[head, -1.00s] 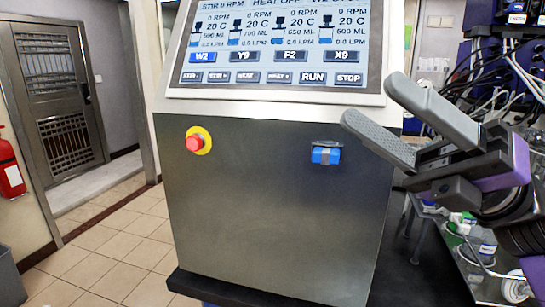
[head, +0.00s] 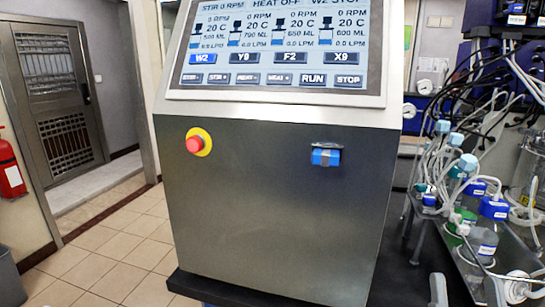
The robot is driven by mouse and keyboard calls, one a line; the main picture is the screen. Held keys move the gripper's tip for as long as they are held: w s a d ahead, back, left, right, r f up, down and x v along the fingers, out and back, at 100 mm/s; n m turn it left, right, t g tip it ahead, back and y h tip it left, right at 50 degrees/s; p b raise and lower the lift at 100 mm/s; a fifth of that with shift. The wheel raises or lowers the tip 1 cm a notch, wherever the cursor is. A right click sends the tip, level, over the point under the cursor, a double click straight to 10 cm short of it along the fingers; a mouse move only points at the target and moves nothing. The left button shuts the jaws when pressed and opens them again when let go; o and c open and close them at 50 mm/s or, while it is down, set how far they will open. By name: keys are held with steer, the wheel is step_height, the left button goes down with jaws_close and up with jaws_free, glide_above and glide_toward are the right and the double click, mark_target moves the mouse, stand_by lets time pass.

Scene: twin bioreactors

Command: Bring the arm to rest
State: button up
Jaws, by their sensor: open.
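Only the two grey fingertips of my gripper (head: 463,290) show, at the bottom edge right of centre in the head view. They point upward and stand apart with nothing seen between them, so it is open. The rest of my gripper and arm is below the picture. The fingertips appear in front of the lower right side, to the right of the control console (head: 275,215).
The console has a lit screen (head: 275,45), a red stop button (head: 194,144) and a small blue part (head: 326,156). Vessels with blue caps and tubing (head: 465,165) crowd the right. Tiled floor (head: 115,245) is clear at left, near a fire extinguisher (head: 11,168).

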steer(key=s+a+f+g+y, duration=0.2)
steer(key=s+f+g, duration=0.3)
steer(key=s+f, duration=0.7)
steer(key=s+a+f+n+g+y, duration=0.1)
steer(key=s+f+g+y, duration=0.2)
steer(key=s+f, duration=0.9)
steer(key=g, duration=0.3)
steer(key=shift+s+a, duration=0.35)
steer(key=shift+s, duration=0.05)
steer(key=shift+r, duration=0.1)
